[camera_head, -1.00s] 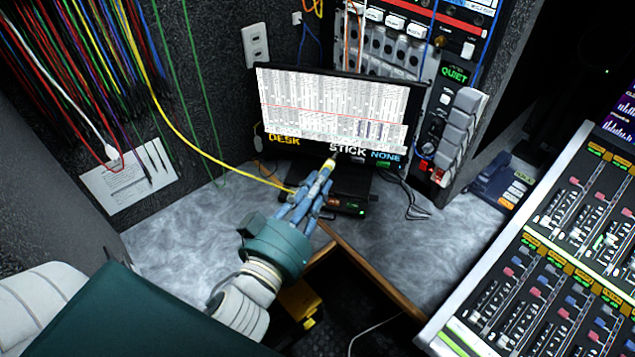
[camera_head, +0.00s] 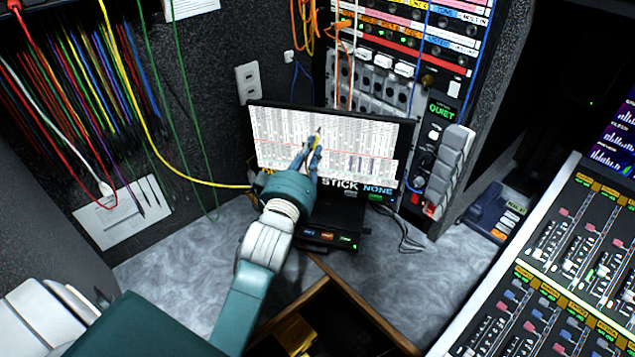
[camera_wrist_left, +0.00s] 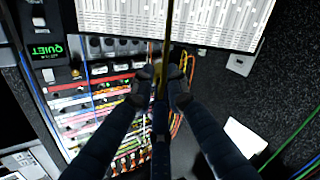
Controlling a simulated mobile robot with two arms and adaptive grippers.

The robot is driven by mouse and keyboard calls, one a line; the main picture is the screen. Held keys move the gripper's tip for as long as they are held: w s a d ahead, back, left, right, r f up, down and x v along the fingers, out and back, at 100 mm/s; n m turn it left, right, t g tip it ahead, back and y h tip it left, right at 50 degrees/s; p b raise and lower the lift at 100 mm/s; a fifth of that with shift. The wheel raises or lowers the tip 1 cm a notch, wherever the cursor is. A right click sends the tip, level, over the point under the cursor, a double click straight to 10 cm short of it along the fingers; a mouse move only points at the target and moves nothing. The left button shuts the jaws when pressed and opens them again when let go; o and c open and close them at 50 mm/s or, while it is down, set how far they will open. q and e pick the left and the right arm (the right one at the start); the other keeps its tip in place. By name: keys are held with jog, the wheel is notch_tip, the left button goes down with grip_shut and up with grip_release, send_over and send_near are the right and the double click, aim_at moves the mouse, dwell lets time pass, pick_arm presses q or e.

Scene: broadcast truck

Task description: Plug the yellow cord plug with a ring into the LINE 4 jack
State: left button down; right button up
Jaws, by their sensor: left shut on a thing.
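My left gripper (camera_head: 313,147) is shut on the yellow cord plug (camera_head: 316,141), held up in front of the monitor, tip pointing up. The gripper largely covers the plug, and I cannot make out its ring. In the left wrist view the two dark fingers (camera_wrist_left: 165,88) close on a slim, dim upright piece. The yellow cord (camera_head: 163,141) hangs from the upper left and runs toward the gripper's arm. The jack panel (camera_head: 412,42), with colored label strips, is at the upper right, apart from the plug. It also shows in the left wrist view (camera_wrist_left: 98,112). The LINE 4 label is unreadable. My right gripper is out of view.
The monitor (camera_head: 375,150) stands just behind the gripper. Orange cords (camera_head: 305,30) and a blue cord (camera_head: 424,50) hang by the panel. The mixing console (camera_head: 560,270) fills the lower right. Many cords hang at left.

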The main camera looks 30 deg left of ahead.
pick_arm(q)
jog(key=w+r, duration=0.1)
jog(key=w, duration=0.1)
jog(key=w+a+r+n, duration=0.1)
jog(key=w+r, duration=0.1)
jog(key=w+r+n+h, duration=0.1)
jog(key=w, duration=0.1)
jog(key=shift+w+a+r+p, duration=0.25)
jog(key=shift+a+r+p, duration=0.1)
jog(key=shift+p, duration=0.05)
jog(key=w+d+r+h, duration=0.2)
jog(key=r+h, duration=0.1)
jog(key=r, duration=0.3)
jog(key=w+d+r+h+p, duration=0.1)
jog(key=w+d+r+h, duration=0.1)
jog(key=r, duration=0.5)
jog(key=w+d+r+g+h, duration=0.1)
jog(key=w+d+r+h, duration=0.2)
jog(key=r, duration=0.3)
jog(key=shift+d+r+h+p, duration=0.15)
jog(key=shift+d+h+p, duration=0.2)
jog(key=shift+d+h, duration=0.25)
jog(key=shift+a, duration=0.1)
jog(key=shift+x, duration=2.75)
